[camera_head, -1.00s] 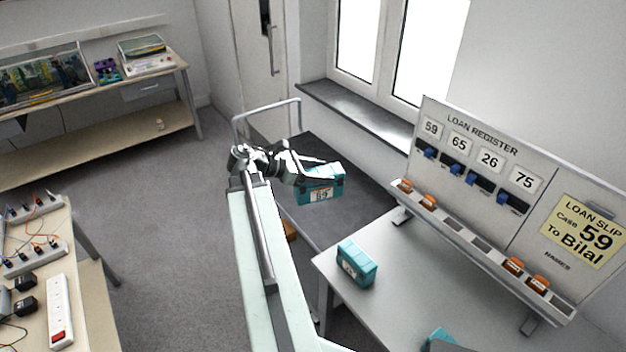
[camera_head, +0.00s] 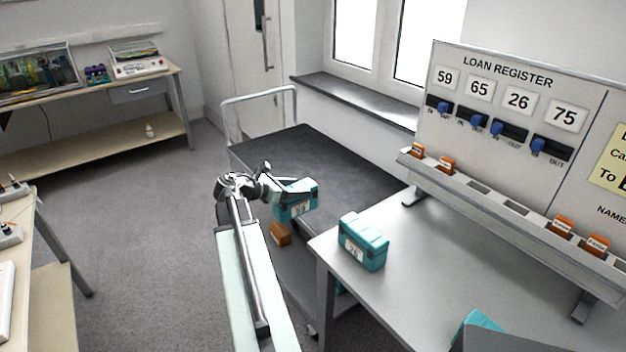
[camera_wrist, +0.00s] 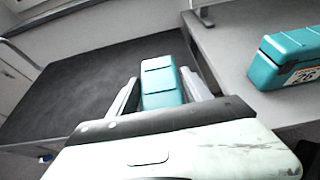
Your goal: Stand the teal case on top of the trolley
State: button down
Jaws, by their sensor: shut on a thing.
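My gripper (camera_head: 288,188) is shut on a teal case (camera_head: 297,203), which also shows between the two fingers in the wrist view (camera_wrist: 161,82). The case has a white label on its side, too small to read surely. The trolley (camera_head: 335,165) has a dark flat top and a grey push handle at its far left end. It also shows in the wrist view (camera_wrist: 85,85). In the head view the held case overlaps the near edge of the trolley top. I cannot tell whether it touches the top.
A second teal case, labelled 26 (camera_wrist: 295,58), stands on the grey table (camera_head: 420,270) to the right. Another teal thing (camera_head: 475,328) is partly cut off there. An orange-brown box (camera_head: 279,233) sits below the trolley top. The loan register board (camera_head: 500,110) stands behind. The trolley top looks clear.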

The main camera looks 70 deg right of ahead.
jog(key=shift+d, duration=0.15)
jog(key=d+f+b, duration=0.1)
jog(key=d+f, duration=0.1)
jog(key=d, duration=0.3)
jog(key=s+d+f+b, duration=0.1)
jog(key=d+b, duration=0.1)
jog(key=d, duration=0.3)
jog(key=d+f+b, duration=0.2)
jog(key=d, duration=0.3)
jog(key=shift+s+d+f, duration=0.25)
jog(key=shift+d+f, duration=0.05)
jog(key=shift+c, duration=2.3)
grip_release()
jog(key=shift+r, duration=0.1)
